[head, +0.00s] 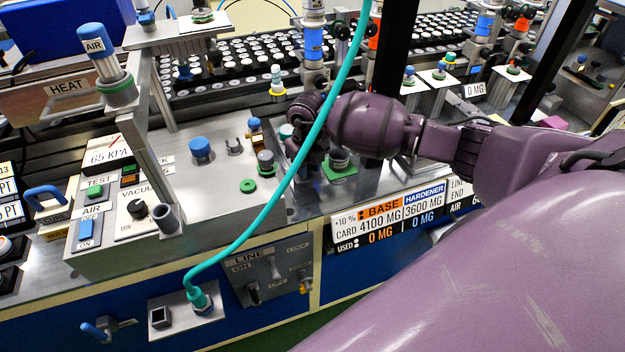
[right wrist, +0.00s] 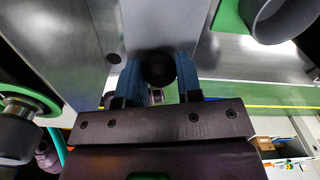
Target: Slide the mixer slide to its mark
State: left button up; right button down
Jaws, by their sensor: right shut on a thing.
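My right gripper (head: 303,150) reaches in from the right in the head view, low over the grey machine top. In the right wrist view its two blue fingers (right wrist: 157,85) are shut around a round black knob (right wrist: 158,67), which appears to be the mixer slide's handle. The knob stands against a grey metal plate or block (right wrist: 160,22). In the head view the gripper hides the knob. I cannot make out the slide's mark in either view. My left gripper is not in view.
A teal hose (head: 318,130) hangs across the head view, passing in front of my right gripper. A green-based fitting (head: 340,168) stands just right of the gripper. A blue-capped post (head: 200,149) and a green ring (head: 248,186) sit to the left on the grey box.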

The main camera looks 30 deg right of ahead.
jog(key=w+b, duration=0.1)
jog(key=w, duration=0.1)
jog(key=w+d+b, duration=0.1)
jog(key=w+b, duration=0.1)
jog(key=w, duration=0.1)
jog(key=w+d+b, duration=0.1)
jog(key=w, duration=0.2)
jog(key=shift+f+b, duration=0.15)
jog(key=shift+b, duration=0.25)
jog(key=shift+w+d, duration=0.15)
jog(key=shift+w, duration=0.35)
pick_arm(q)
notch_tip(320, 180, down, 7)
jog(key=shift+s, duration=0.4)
pick_arm(e)
jog(key=shift+r, duration=0.4)
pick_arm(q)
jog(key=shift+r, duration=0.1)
pick_arm(e)
jog(key=shift+w, duration=0.1)
jog(key=c, duration=1.1)
grip_release()
jog(key=o, duration=0.3)
jog(key=shift+w+f, duration=0.1)
jog(key=shift+f, duration=0.05)
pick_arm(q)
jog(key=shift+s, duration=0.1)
